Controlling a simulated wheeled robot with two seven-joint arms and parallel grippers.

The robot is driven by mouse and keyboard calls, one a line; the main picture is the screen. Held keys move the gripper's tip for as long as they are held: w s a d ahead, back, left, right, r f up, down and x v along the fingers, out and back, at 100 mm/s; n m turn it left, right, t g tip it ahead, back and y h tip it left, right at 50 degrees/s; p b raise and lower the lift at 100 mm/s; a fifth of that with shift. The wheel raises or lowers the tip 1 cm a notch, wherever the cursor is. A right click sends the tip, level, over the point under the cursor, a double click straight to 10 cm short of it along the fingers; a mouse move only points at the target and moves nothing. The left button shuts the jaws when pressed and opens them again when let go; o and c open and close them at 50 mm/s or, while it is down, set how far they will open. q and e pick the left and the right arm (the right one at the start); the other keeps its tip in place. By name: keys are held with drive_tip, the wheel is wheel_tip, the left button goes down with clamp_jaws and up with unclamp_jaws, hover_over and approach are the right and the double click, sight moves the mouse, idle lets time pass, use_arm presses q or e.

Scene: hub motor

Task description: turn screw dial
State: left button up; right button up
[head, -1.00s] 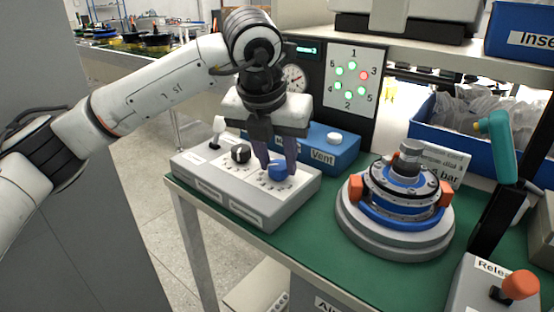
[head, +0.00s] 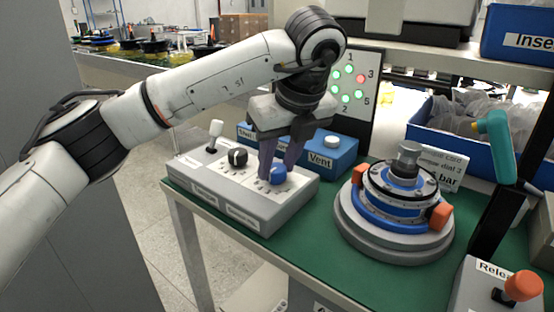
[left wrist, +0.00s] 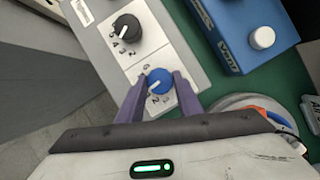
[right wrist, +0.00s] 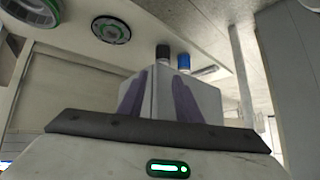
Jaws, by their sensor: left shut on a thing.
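The blue dial (head: 279,176) sits at the front right of the grey control box (head: 262,216). My left gripper (head: 276,174) reaches down on it with its purple fingers, one on each side. In the left wrist view, the blue dial (left wrist: 159,82) is between the fingertips, its white pointer line showing on top. My left gripper is shut on the dial. The right gripper (right wrist: 160,92) shows only in the right wrist view; its purple fingers are apart with nothing visibly held.
A black dial (head: 237,158) and a white-tipped lever (head: 215,130) share the control box. A blue Vent box (head: 335,156) stands behind. The round hub motor (head: 395,215) is to the right. A lamp panel (head: 368,85) has a red light by 3, with other visible lamps green.

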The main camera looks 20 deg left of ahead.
use_arm(q)
drive_tip(key=shift+n+p, duration=0.3)
drive_tip(key=shift+n, duration=0.3)
drive_tip(key=shift+g, duration=0.3)
drive_tip(key=o, duration=1)
drive_tip(key=shift+p+v, duration=1.05)
drive_tip(key=shift+v, duration=4.1)
drive_tip(key=shift+d, duration=0.15)
